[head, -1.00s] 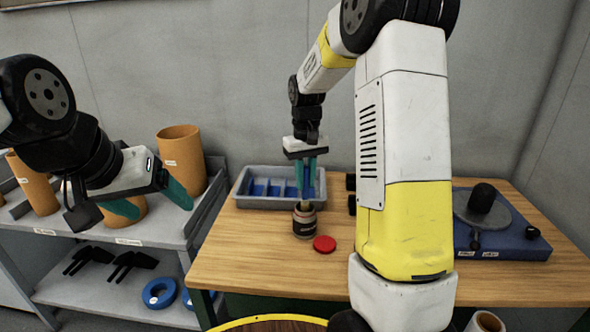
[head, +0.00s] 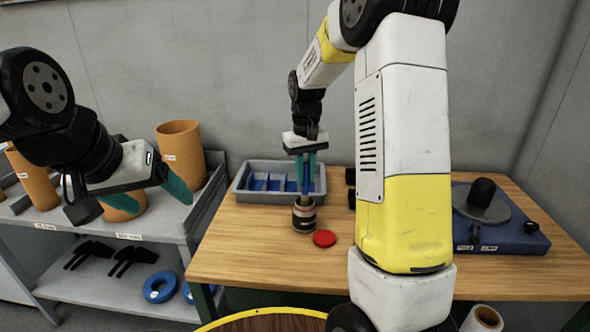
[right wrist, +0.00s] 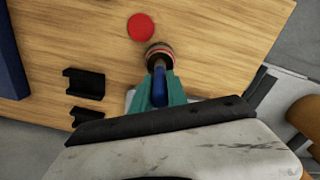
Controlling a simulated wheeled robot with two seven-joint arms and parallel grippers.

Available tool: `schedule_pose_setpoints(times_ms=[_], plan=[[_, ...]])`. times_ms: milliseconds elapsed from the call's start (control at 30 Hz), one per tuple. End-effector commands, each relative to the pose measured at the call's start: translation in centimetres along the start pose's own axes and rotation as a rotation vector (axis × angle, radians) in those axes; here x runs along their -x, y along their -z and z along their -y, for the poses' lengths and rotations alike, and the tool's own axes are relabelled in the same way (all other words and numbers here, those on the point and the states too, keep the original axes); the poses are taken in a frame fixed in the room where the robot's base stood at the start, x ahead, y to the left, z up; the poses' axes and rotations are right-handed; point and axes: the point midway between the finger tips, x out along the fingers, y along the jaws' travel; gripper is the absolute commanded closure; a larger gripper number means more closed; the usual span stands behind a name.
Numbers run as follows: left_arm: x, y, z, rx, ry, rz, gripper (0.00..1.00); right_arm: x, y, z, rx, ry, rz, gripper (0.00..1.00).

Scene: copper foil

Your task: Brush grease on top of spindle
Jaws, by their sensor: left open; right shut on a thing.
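My right gripper (head: 306,172) is shut on a blue-handled brush (right wrist: 159,88), held pointing down over the small dark jar (head: 304,218) with a pale band. The jar also shows in the right wrist view (right wrist: 160,53). The brush's lower end is at the jar's mouth; how deep it reaches is hidden. A red lid (head: 325,239) lies beside the jar. The likely spindle is the black rounded post (head: 482,192) on a grey disc, on the blue base (head: 520,236) at the table's right. My left gripper (head: 149,194) is open and empty over the grey shelf.
A grey tray (head: 240,198) with blue dividers stands behind the jar. Orange cylinders (head: 181,155) stand on the grey shelf unit (head: 75,237) at left. Black brackets (right wrist: 84,84) lie near the jar. The wooden table (head: 250,265) is clear in front.

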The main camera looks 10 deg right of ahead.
Motion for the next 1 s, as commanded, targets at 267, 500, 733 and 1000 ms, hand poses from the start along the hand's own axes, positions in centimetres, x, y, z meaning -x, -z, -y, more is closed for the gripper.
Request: schedule_pose_setpoints(times_ms=[267, 500, 733, 1000], plan=[[0.00, 0.00, 0.00, 0.000, 0.000, 0.000, 0.22, -0.35, 0.02, -0.01, 0.000, 0.000, 0.000, 1.00], [0.00, 0.00, 0.00, 0.000, 0.000, 0.000, 0.22, -0.64, 0.01, 0.00, 0.000, 0.000, 0.000, 1.00], [0.00, 0.00, 0.00, 0.000, 0.000, 0.000, 0.22, -0.78, 0.00, 0.00, 0.000, 0.000, 0.000, 1.00], [0.00, 0.00, 0.00, 0.000, 0.000, 0.000, 0.22, -0.83, -0.01, 0.00, 0.000, 0.000, 0.001, 1.00]])
